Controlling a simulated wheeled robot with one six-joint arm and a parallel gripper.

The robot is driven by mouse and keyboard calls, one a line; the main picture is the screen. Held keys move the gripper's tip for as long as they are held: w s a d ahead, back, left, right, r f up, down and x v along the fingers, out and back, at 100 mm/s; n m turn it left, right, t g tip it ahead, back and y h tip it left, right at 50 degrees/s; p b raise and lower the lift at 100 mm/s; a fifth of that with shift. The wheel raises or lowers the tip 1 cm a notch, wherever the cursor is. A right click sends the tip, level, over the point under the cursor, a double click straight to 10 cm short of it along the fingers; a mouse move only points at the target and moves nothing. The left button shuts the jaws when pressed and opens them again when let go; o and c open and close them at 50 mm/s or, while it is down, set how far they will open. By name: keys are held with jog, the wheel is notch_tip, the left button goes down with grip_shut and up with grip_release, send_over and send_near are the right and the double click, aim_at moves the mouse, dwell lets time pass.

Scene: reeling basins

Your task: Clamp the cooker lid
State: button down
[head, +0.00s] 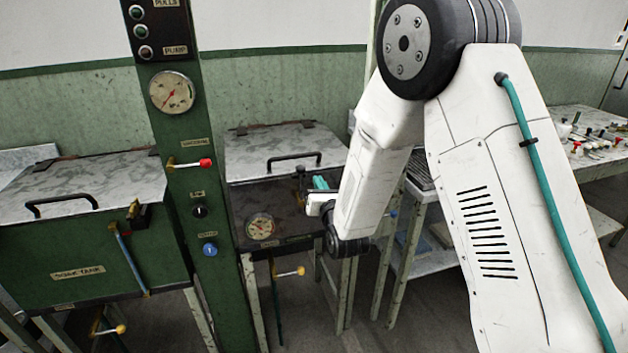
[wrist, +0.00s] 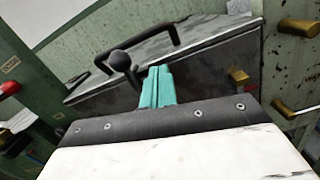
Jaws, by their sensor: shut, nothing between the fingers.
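The cooker (head: 285,205) is the dark tank right of the green column, with a gauge (head: 262,226) on its front. Its pale lid (head: 255,145) lies flat on top and has a black bar handle (head: 293,158), also seen in the wrist view (wrist: 135,50). A dark ball-knobbed lever (head: 300,172) stands at the lid's front edge; its knob shows in the wrist view (wrist: 120,61). My gripper (head: 320,182) is at the cooker's front, its teal fingers (wrist: 158,80) shut and empty, just right of the lever. I cannot tell whether they touch it.
The green column (head: 185,130) with gauge, switches and a red-tipped lever (head: 205,163) stands close left of the cooker. The soak tank (head: 80,255) is further left. A cluttered bench (head: 590,160) is at the right. Brass fittings (wrist: 298,27) show at the wrist view's right.

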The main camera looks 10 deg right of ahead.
jog(key=s+d+f, duration=0.1)
jog(key=s+d, duration=0.2)
jog(key=s, duration=0.6)
jog(key=shift+s, duration=0.4)
jog(key=shift+d, duration=0.1)
